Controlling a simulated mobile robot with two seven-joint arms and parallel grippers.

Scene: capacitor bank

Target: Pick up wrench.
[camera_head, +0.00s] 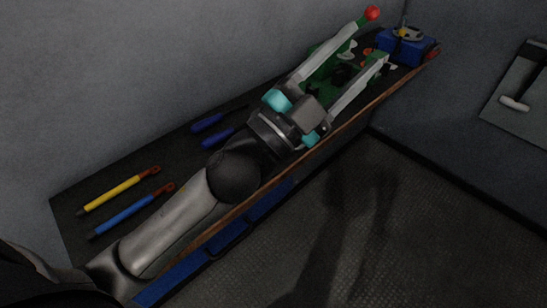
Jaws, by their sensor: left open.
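No tool can be told for certain as the wrench. A yellow-handled tool (118,192) and a blue-handled tool (130,211), both with reddish-brown heads, lie side by side on the near left part of the dark bench (85,187). My left gripper (367,45) is above the far part of the bench, beyond both tools. Its two long grey fingers are spread wide, with green parts (345,76) showing between and below them. I cannot tell whether the fingers touch these parts. The gripper and forearm hide much of the bench. My right gripper does not show.
Two dark blue handles (208,122) lie mid-bench, partly behind my arm. A blue device (404,47) stands at the far end, and a red ball (372,13) shows near a fingertip. Walls close the back and right; the floor (400,230) in front is clear.

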